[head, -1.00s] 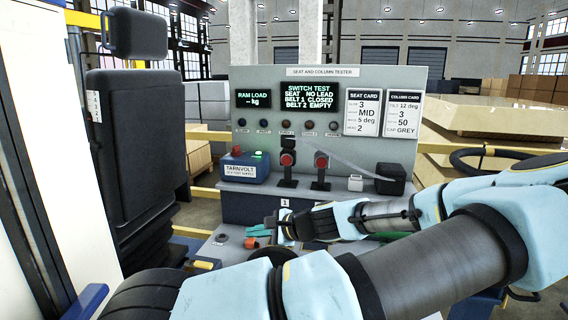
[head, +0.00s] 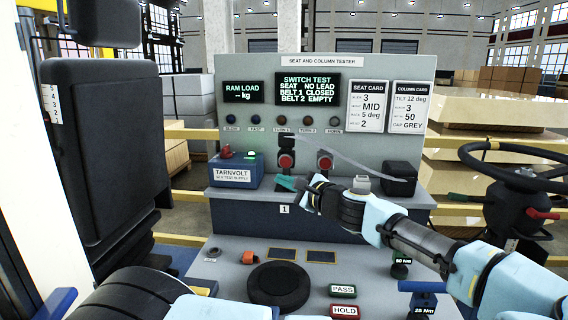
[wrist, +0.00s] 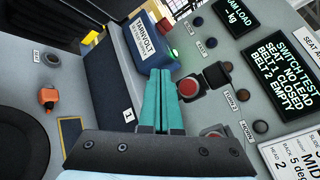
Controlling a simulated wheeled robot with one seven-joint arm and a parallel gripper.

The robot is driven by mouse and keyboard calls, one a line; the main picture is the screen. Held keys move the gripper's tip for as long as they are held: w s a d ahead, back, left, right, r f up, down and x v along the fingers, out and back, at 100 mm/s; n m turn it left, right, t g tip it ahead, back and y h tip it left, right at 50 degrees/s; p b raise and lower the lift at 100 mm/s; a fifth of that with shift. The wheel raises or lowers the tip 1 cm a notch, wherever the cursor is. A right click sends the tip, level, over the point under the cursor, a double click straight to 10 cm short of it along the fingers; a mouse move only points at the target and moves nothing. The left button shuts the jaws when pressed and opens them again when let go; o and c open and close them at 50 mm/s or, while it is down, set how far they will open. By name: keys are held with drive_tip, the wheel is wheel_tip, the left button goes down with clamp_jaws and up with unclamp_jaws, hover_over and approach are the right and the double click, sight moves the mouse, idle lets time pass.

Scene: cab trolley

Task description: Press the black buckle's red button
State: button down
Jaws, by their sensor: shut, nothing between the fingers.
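My gripper (head: 284,183) has teal fingers (wrist: 159,75), shut together and empty. In the head view the fingertips overlap the left post, just below its button. I cannot tell whether they touch it.
The blue Tarnvolt supply box (head: 235,171) stands left of the buckles. A black box (head: 399,179) stands right, with a strap running to it. The display (head: 309,91) reads belt 1 closed, belt 2 empty. A black seat (head: 115,150) stands left.

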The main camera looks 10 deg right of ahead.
approach(281, 163)
drive_tip(key=shift+s+a+b+x, duration=0.1)
drive_tip(key=shift+a+x, duration=0.05)
drive_tip(key=shift+x, duration=0.7)
drive_tip(key=shift+s+a+b+x, duration=0.1)
drive_tip(key=shift+a+b+x, duration=0.1)
drive_tip(key=shift+x, duration=0.7)
drive_tip(key=shift+s+a+b+x, duration=0.1)
drive_tip(key=shift+a+x, duration=0.05)
drive_tip(key=shift+x, duration=0.7)
drive_tip(key=shift+w, duration=0.1)
drive_tip(key=shift+w+d+f, duration=0.1)
drive_tip(key=shift+w, duration=0.2)
drive_tip(key=shift+w+d, duration=0.1)
drive_tip(key=shift+w, duration=0.4)
idle(0.7)
drive_tip(key=shift+s, duration=0.1)
drive_tip(key=shift+s+a, duration=0.2)
drive_tip(key=shift+s, duration=0.6)
drive_tip(key=s, duration=0.2)
drive_tip(key=s+a+p, duration=0.1)
drive_tip(key=s, duration=0.2)
drive_tip(key=shift+a, duration=0.15)
